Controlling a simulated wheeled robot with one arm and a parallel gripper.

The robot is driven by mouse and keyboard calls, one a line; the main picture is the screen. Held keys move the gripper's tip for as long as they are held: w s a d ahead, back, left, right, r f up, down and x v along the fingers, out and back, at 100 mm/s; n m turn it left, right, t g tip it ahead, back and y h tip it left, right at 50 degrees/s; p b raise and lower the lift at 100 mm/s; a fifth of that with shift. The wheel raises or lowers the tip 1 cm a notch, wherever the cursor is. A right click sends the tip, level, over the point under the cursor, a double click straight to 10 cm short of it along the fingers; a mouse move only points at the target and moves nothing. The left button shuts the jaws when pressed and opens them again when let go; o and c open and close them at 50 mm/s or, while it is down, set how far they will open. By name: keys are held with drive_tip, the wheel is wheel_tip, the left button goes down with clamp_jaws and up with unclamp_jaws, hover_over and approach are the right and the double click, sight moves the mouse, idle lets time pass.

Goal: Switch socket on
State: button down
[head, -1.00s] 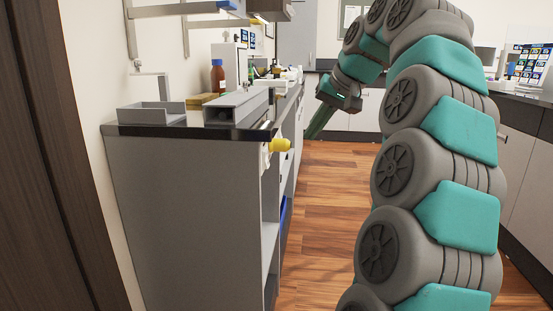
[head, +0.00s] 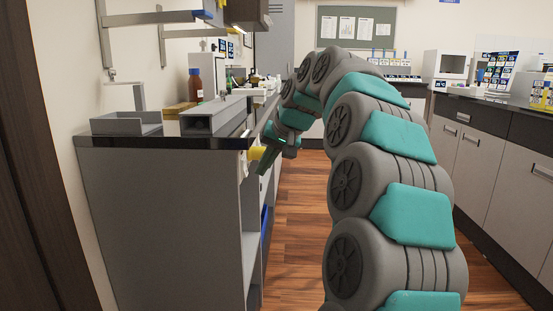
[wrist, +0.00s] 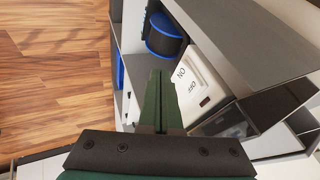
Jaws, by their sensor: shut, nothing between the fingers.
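The socket is a white panel (wrist: 188,68) marked ON and OFF, on the end of the bench, with a small dark red mark near the OFF label. In the head view only a small white part of it (head: 244,166) shows, beside a yellow knob-like piece (head: 256,153). My gripper (wrist: 160,76) has its two dark green fingers together and empty, just left of the panel in the wrist view. In the head view the gripper (head: 263,171) hangs beside the bench end, close to the yellow piece. Whether the fingers touch the panel I cannot tell.
The black bench top (head: 160,141) holds a grey tray (head: 127,124), a grey channel-shaped block (head: 213,116) and a brown bottle (head: 195,85). A black and blue round object (wrist: 164,36) sits near the panel. The wooden floor (head: 300,210) is clear between the bench and the right-hand cabinets.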

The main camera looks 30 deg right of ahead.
drive_tip(key=shift+w+a+f, duration=0.1)
drive_tip(key=shift+w+a, duration=0.45)
drive_tip(key=shift+a, duration=0.15)
drive_tip(key=shift+a, duration=0.1)
drive_tip(key=shift+w+a+t+y, duration=0.1)
drive_tip(key=shift+t+y, duration=0.2)
drive_tip(key=shift+r+p, duration=0.55)
drive_tip(key=shift+r, duration=0.25)
